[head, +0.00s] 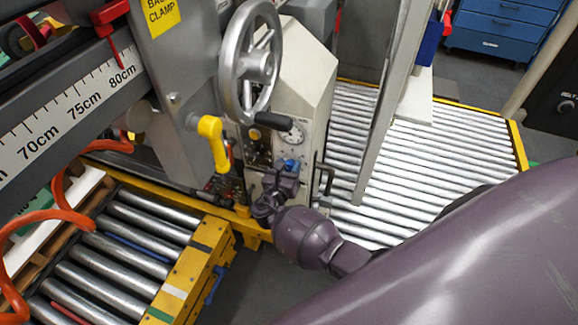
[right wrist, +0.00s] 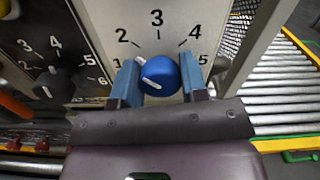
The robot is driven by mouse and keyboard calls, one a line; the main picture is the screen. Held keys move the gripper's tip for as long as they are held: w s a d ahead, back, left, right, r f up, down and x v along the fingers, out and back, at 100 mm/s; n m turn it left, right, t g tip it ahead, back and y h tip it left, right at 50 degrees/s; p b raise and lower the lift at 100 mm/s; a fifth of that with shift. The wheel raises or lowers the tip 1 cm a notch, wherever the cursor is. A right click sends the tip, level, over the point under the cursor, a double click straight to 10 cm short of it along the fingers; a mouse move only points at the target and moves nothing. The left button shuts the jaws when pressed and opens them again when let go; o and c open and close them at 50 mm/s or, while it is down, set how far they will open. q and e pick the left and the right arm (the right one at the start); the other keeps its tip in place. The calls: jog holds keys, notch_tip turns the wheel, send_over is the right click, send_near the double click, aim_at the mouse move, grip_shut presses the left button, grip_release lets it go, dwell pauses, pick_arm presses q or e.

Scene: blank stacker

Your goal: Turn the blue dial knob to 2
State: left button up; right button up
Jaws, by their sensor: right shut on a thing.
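The blue dial knob (right wrist: 160,74) sits on a pale panel with the numbers 1 to 5 around it in the right wrist view. White marks show at the knob's upper left and on its face, toward the 1 and 2 side. I cannot tell the exact setting. My right gripper (right wrist: 158,85) is shut on the knob, one finger on each side. In the head view the knob (head: 291,164) shows as a small blue spot at the right gripper (head: 284,176), low on the machine's front. My left gripper is not in view.
A second, black dial (right wrist: 52,84) with its own numbers is left of the knob. A silver handwheel (head: 250,62) and a yellow handle (head: 214,143) stand above and left. Roller conveyors (head: 345,205) lie right and lower left. A black handle (head: 327,180) is close right of the gripper.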

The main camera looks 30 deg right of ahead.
jog(key=o, duration=0.9)
jog(key=shift+o, duration=0.2)
jog(key=v, duration=1)
jog(key=shift+s+a, duration=0.25)
jog(key=shift+a, duration=0.1)
